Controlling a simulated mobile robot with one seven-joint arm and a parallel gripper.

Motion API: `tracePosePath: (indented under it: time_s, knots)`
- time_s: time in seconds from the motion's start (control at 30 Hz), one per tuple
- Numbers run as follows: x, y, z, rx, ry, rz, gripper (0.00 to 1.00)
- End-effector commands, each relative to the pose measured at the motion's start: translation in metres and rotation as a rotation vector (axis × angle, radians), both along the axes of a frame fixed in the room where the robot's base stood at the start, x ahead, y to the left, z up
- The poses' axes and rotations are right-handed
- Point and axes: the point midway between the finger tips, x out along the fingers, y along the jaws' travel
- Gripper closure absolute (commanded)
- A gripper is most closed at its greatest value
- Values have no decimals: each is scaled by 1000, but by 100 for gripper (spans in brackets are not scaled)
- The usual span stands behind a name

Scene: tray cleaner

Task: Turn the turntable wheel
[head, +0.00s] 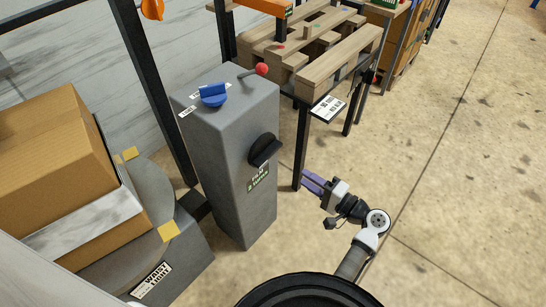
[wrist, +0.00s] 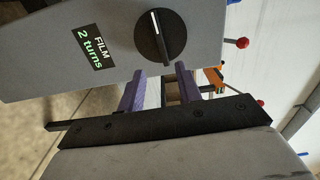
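A round grey turntable (head: 150,190) stands at the left in the head view, with yellow tabs on its rim and a cardboard box (head: 50,150) on it. A grey pedestal (head: 215,170) stands beside it, with a black dial (head: 264,150) on its side. In the wrist view the black dial (wrist: 160,37) has a white mark and sits next to a "FILM 2 turns" label (wrist: 91,47). I cannot tell whether this dial is the wheel. My gripper (head: 313,182) is right of the pedestal, its purple fingers (wrist: 159,86) apart, empty and not gripping the dial.
A blue knob (head: 212,94) and a red-tipped lever (head: 261,70) are on the pedestal top. A black-legged table (head: 302,150) with wooden pallets (head: 340,60) stands behind. Open floor (head: 460,170) lies to the right.

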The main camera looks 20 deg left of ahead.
Motion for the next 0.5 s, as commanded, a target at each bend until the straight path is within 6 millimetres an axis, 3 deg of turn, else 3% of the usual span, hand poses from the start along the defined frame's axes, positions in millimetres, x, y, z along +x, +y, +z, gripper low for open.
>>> tracePosePath:
  time_s: [0.27,0.5]
  knots:
    - [5,21,3,-16,-47,5,65]
    - [22,68,4,-15,-44,6,65]
